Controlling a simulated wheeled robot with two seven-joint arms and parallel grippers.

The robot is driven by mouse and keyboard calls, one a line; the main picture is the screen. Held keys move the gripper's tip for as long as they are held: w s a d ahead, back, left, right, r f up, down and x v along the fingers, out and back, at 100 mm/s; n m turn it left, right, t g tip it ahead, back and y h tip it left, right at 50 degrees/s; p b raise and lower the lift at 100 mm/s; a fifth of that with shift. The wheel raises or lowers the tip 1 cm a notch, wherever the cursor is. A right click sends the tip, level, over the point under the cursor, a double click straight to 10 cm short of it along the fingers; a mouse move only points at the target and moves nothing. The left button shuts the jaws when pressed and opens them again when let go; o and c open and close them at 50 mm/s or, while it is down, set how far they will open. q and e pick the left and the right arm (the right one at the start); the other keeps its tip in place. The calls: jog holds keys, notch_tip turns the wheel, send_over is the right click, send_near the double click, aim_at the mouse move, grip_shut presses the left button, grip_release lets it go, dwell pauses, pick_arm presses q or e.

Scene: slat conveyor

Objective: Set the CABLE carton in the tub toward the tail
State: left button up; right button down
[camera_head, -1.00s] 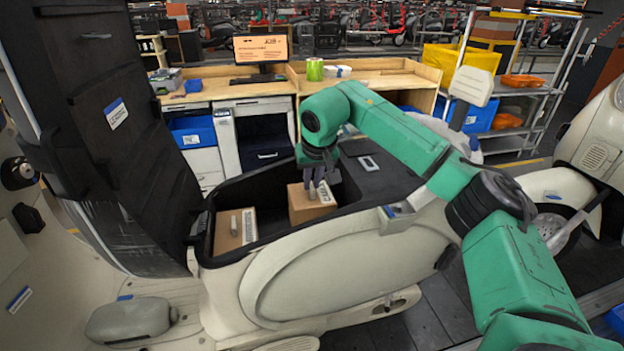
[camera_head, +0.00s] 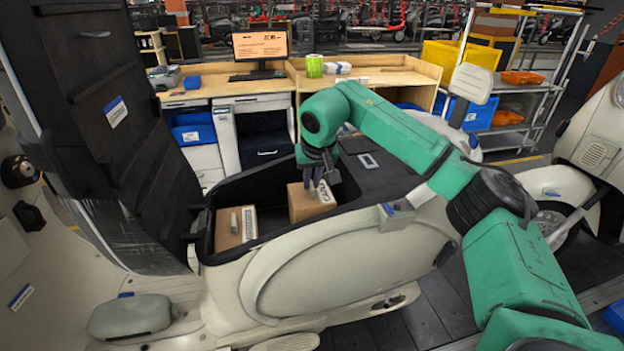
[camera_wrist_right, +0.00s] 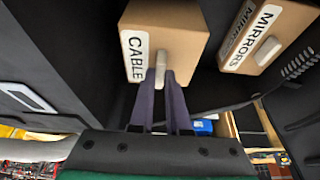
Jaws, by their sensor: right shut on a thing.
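The CABLE carton (camera_head: 301,205) is a brown box with a white label and a grip tab on top. It is inside the black tub (camera_head: 271,218) of the cream scooter, in the part away from the raised seat. My right gripper (camera_head: 318,182) comes from above and is shut on the tab. In the right wrist view, the fingers (camera_wrist_right: 161,76) close on the pale tab of the CABLE carton (camera_wrist_right: 180,40). The near wall hides the carton's base, so I cannot tell whether it touches the tub floor. My left gripper is not in view.
The MIRRORS carton (camera_head: 228,232) sits in the tub toward the raised seat (camera_head: 110,120), with a gap between the cartons. It also shows in the right wrist view (camera_wrist_right: 278,35). A wooden workbench (camera_head: 385,72) stands behind the scooter. Another scooter (camera_head: 600,150) is at right.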

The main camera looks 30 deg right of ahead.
jog(key=shift+f, duration=0.35)
jog(key=c, duration=0.8)
grip_release()
jog(key=shift+r, duration=0.1)
jog(key=b+v, duration=0.2)
jog(key=v, duration=1.2)
jog(key=shift+s+r, duration=0.2)
jog(key=shift+s, duration=0.05)
jog(key=shift+f, duration=0.1)
